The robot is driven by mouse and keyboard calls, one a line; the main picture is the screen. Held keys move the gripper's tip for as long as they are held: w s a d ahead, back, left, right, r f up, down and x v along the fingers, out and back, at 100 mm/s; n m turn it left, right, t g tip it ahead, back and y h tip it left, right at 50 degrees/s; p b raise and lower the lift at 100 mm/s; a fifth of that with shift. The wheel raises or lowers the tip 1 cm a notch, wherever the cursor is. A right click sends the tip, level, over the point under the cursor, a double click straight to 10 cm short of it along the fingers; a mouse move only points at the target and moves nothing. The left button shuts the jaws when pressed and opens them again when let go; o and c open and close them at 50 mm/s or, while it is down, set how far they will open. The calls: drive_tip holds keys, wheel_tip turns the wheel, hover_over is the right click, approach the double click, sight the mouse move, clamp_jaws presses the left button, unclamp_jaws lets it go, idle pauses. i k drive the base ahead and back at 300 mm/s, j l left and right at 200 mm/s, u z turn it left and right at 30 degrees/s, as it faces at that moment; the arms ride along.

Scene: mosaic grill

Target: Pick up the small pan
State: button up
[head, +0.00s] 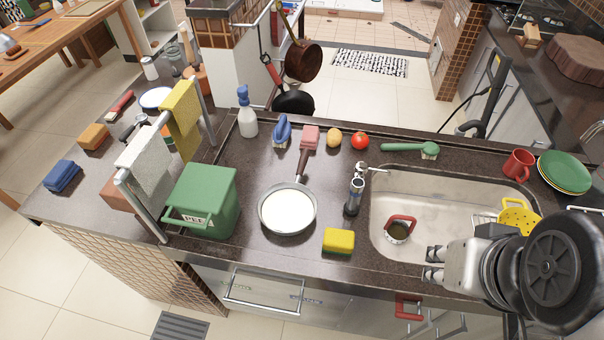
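A small pan (287,209) with a pale inside and grey rim lies on the dark counter, left of the sink. Its dark handle (303,162) points away toward the back of the counter. My gripper (431,265) is at the right, over the front part of the sink, well apart from the pan. Its two fingers point left and stand apart, with nothing seen between them. A copper pan (303,62) and a black pan (293,103) also hang behind the counter.
The faucet (355,192) and a yellow sponge (339,240) stand between the pan and my gripper. A green bin (205,198) is left of the pan. A pink sponge (310,137) is near the handle's end.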

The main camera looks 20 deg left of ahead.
sight(286, 209)
drive_tip(key=z, duration=1.1)
drive_tip(key=u, duration=1.75)
drive_tip(key=i+u, duration=0.15)
drive_tip(key=u, duration=0.2)
drive_tip(key=i+u, duration=0.1)
drive_tip(key=u, duration=0.3)
drive_tip(key=i+l+u, duration=0.1)
drive_tip(key=u, duration=0.25)
